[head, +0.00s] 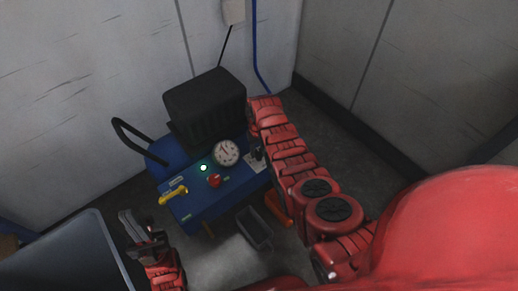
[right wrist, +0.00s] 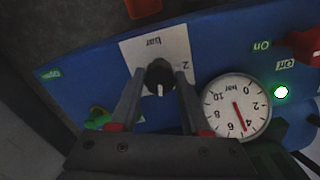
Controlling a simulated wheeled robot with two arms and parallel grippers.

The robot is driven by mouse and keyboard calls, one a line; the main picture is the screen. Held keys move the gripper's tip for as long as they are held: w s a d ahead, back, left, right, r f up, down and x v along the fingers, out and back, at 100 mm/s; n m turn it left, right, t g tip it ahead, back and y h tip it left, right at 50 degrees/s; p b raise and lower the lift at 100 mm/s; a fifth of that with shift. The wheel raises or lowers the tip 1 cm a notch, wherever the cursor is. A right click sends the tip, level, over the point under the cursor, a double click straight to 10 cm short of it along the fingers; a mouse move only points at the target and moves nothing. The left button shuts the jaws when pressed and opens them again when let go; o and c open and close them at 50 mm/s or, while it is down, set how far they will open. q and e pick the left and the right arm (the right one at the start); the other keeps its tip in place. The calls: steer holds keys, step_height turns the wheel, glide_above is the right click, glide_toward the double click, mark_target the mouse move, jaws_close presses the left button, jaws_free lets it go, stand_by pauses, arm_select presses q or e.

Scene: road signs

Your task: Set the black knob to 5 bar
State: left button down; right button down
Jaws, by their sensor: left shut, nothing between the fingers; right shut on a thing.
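The black knob (right wrist: 160,75) sits on a white scale plate (right wrist: 172,44) marked "bar" on the blue machine; a pale mark on the knob points down in the right wrist view. My right gripper (right wrist: 160,92) is shut on the knob, one finger on each side. In the head view, my right gripper (head: 256,157) partly hides the knob beside the plate. The round gauge (right wrist: 235,106) shows a red needle between 4 and 6 bar; it also shows in the head view (head: 226,152). My left gripper (head: 128,218) is shut and empty, away from the machine.
The blue machine (head: 190,207) carries a red knob (head: 214,180), a lit green lamp (head: 203,168), a yellow lever (head: 173,195) and a black ribbed block (head: 207,105). A dark tray (head: 254,228) lies in front. A dark panel (head: 65,255) is at lower left.

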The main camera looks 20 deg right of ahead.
mark_target(259, 151)
steer(key=shift+m, duration=0.3)
steer(key=shift+c, duration=1.8)
jaws_free()
steer(key=shift+w+r, duration=0.1)
steer(key=shift+r, duration=0.35)
step_height(259, 151, up, 16)
steer(key=p, duration=0.5)
steer(key=shift+r, duration=0.25)
